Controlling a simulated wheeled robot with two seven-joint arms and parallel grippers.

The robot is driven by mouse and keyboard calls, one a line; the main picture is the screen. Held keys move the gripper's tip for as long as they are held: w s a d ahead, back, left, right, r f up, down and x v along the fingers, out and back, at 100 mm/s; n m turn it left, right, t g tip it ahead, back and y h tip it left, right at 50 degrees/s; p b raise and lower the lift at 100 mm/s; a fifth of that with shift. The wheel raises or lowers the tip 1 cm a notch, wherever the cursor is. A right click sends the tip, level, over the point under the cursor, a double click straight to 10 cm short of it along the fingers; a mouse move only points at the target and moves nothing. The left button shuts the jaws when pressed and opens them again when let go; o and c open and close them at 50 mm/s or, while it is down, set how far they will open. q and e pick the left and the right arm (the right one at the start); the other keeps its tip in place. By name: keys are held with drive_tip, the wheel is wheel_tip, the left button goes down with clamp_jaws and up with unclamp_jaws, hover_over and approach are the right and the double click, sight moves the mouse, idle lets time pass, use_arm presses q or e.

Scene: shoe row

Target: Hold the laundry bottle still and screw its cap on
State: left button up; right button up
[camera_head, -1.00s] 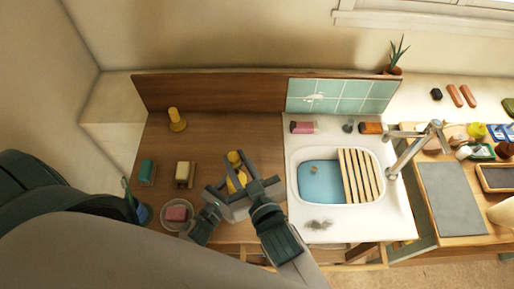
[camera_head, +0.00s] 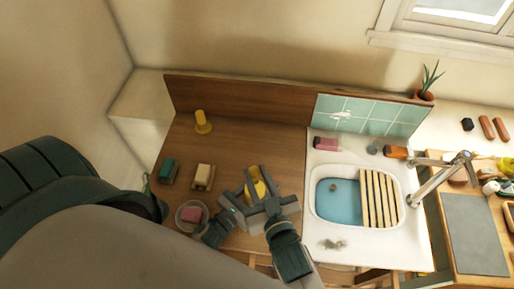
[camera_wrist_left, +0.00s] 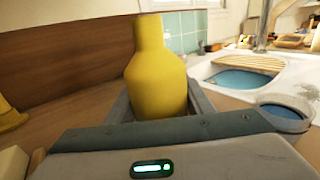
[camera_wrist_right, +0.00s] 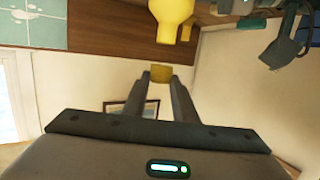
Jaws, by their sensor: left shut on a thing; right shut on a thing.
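The yellow laundry bottle (camera_head: 259,190) stands upright on the wooden counter, left of the sink; it also shows in the left wrist view (camera_wrist_left: 157,75). My left gripper (camera_wrist_left: 157,105) is shut around its body. The bottle's neck is bare. My right gripper (camera_head: 260,172) reaches in from the front and is shut on the small yellow cap (camera_wrist_right: 161,73). In the right wrist view, which is upside down, a gap shows between the cap and the bottle's neck (camera_wrist_right: 167,32). In the head view my grippers overlap and partly hide the bottle.
A yellow flared object (camera_head: 203,122), a teal block (camera_head: 167,170), a beige block (camera_head: 203,176) and a dish with a pink block (camera_head: 190,215) are on the counter at left. The sink (camera_head: 312,205) with a slatted rack is at right. A wooden back panel (camera_head: 240,105) stands behind.

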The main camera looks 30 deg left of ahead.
drive_tip(key=shift+f, duration=1.3)
drive_tip(key=shift+f, duration=0.65)
idle(2.7)
drive_tip(key=shift+a, duration=0.1)
idle(0.4)
